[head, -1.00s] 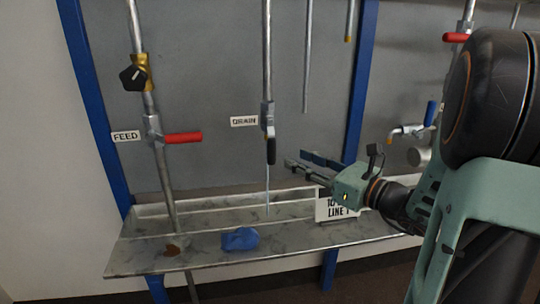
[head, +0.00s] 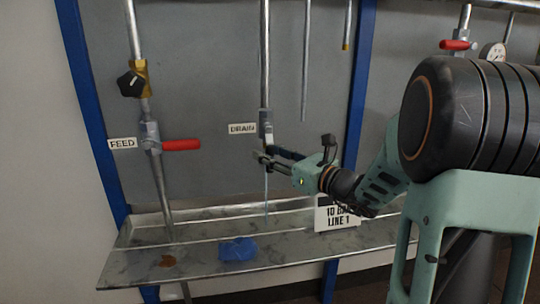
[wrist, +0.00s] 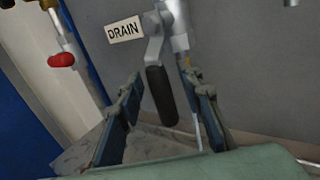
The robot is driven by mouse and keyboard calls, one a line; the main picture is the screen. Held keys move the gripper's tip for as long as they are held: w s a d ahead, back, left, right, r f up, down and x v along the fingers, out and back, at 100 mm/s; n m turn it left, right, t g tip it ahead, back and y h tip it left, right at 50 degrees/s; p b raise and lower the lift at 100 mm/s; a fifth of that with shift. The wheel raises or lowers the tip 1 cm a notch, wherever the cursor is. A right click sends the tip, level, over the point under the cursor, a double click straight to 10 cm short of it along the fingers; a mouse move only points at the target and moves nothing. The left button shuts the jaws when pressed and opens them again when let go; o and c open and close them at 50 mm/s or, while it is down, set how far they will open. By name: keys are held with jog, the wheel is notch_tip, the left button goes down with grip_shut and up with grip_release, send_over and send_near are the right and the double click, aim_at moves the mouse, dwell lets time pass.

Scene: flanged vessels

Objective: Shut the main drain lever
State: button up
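The drain lever (wrist: 160,90) has a black grip on a grey metal arm and hangs down beside its pipe, below the DRAIN label (wrist: 124,29). In the head view the lever's upper metal part (head: 268,129) shows, and my gripper hides most of the black grip. A thin pale stream (head: 266,195) runs from the pipe's lower end to the tray. My gripper (head: 263,156) is open. In the wrist view its two fingers stand on either side of the black grip, with gaps showing; I cannot tell whether the grip is fully between the fingertips in depth.
The FEED pipe with a red lever (head: 181,145) and a black knob (head: 131,84) stands to the left. Below is a metal tray (head: 135,262) with a blue cloth (head: 238,249) and a LINE 1 sign (head: 338,213). A blue post (head: 357,90) rises right of the drain pipe.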

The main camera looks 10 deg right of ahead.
jog(key=shift+c, duration=0.7)
grip_shut()
jog(key=d+r+n+g+h+p, duration=0.3)
jog(key=d+r+n+h+p, duration=0.3)
jog(key=n+h+p, duration=0.3)
jog(key=shift+r+n+g+h+p, duration=0.15)
jog(key=shift+n+g+h+p, duration=0.25)
jog(key=shift+n, duration=0.7)
jog(key=shift+d, duration=0.1)
dwell(0.3)
